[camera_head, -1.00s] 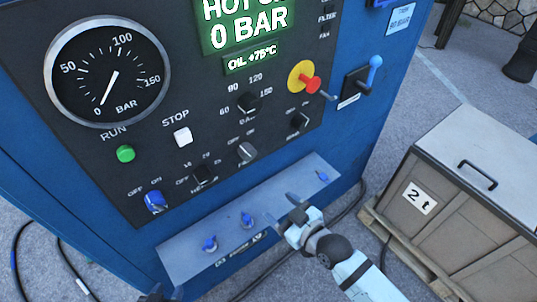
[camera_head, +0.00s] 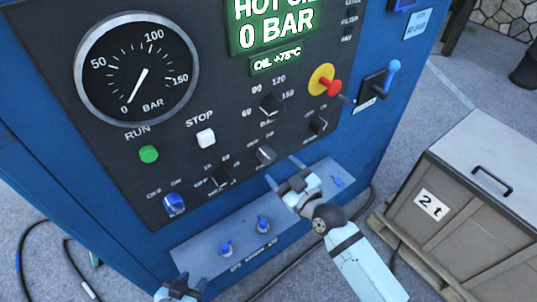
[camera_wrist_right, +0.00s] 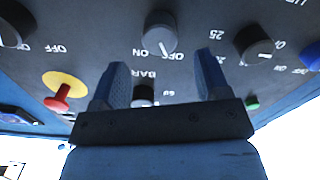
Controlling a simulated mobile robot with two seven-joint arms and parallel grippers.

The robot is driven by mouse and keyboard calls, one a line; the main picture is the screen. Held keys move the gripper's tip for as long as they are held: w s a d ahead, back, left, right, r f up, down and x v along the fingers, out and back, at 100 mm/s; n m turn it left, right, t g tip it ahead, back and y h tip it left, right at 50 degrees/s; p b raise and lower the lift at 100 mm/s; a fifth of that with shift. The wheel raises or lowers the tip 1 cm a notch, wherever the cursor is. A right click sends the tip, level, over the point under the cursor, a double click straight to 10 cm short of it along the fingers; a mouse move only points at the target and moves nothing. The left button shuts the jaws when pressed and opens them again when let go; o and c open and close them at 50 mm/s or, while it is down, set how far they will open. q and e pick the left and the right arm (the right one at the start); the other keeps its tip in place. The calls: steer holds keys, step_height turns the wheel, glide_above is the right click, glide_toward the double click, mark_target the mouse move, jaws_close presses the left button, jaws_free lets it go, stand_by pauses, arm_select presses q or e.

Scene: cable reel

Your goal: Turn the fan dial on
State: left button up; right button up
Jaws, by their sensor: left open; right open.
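The fan dial (camera_head: 266,154) is a small grey knob with OFF and ON marks, in the lower row of the dark panel. Its name label is partly hidden, so I take it by its place. My right gripper (camera_head: 284,172) is open just below it, fingers pointing at the panel. In the right wrist view a grey dial (camera_wrist_right: 159,35) with OFF and ON marks shows beyond the gap between the open fingers (camera_wrist_right: 162,62); it is not between the pads. My left gripper (camera_head: 188,280) is open and empty at the bottom edge, below the panel.
The heater dial (camera_head: 222,178) and another dark dial (camera_head: 318,124) flank it. A blue dial (camera_head: 174,204), red emergency knob (camera_head: 334,86) and blue lever (camera_head: 392,72) sit around the panel. A sloped ledge with blue valves (camera_head: 263,225) juts out below. A crate (camera_head: 480,185) stands right.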

mark_target(270, 159)
steer(key=x, duration=0.6)
steer(key=shift+w+a, duration=0.15)
steer(key=shift+w, duration=0.05)
steer(key=c, duration=0.9)
